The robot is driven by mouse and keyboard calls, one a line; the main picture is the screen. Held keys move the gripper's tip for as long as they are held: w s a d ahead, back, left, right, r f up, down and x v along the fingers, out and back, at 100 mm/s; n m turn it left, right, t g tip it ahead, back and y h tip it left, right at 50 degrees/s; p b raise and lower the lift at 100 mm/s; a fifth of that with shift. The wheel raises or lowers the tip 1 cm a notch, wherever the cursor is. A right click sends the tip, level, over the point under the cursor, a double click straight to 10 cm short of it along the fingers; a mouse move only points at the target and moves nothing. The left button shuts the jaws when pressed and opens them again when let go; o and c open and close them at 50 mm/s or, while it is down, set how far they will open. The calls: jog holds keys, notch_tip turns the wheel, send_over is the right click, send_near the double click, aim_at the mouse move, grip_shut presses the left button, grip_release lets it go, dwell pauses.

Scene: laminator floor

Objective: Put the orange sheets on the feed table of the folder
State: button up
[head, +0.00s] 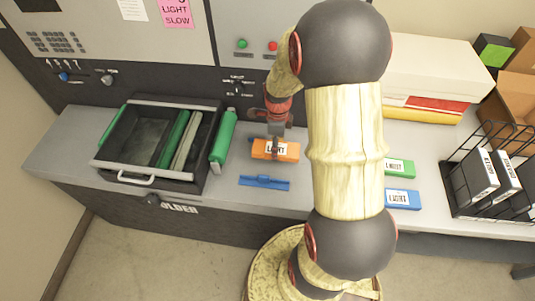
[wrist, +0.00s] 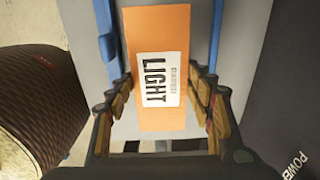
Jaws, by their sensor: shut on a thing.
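The orange sheets (head: 288,153), a flat orange pack with a white label reading LIGHT, are between the fingers of my gripper (head: 275,148). The pack is over the grey feed table (head: 238,168) of the folder, between two blue guides; the near guide (head: 265,183) is plain to see, and the far one is mostly hidden. I cannot tell whether the pack touches the table.
A black tray with a white handle (head: 137,180) and green rollers (head: 222,140) stands to the left. Right of my arm lie a green pack (head: 400,168) and a blue pack (head: 402,199). A wire rack (head: 455,185) and a white box (head: 430,70) are farther right.

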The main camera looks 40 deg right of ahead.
aim_at(269, 149)
jog(key=w+f, duration=0.2)
jog(key=f, duration=0.1)
jog(key=w+f, duration=0.1)
jog(key=shift+a+f+b, duration=0.15)
jog(key=shift+a+b, duration=0.1)
jog(key=shift+b, duration=0.05)
jog(key=shift+w+f+b, duration=0.15)
jog(key=shift+w+f, duration=0.05)
jog(key=shift+f, duration=0.75)
jog(key=shift+w+f+b, duration=0.15)
jog(key=shift+f, duration=0.75)
jog(key=shift+f, duration=0.15)
jog(key=o, duration=1.3)
jog(key=shift+o, duration=0.4)
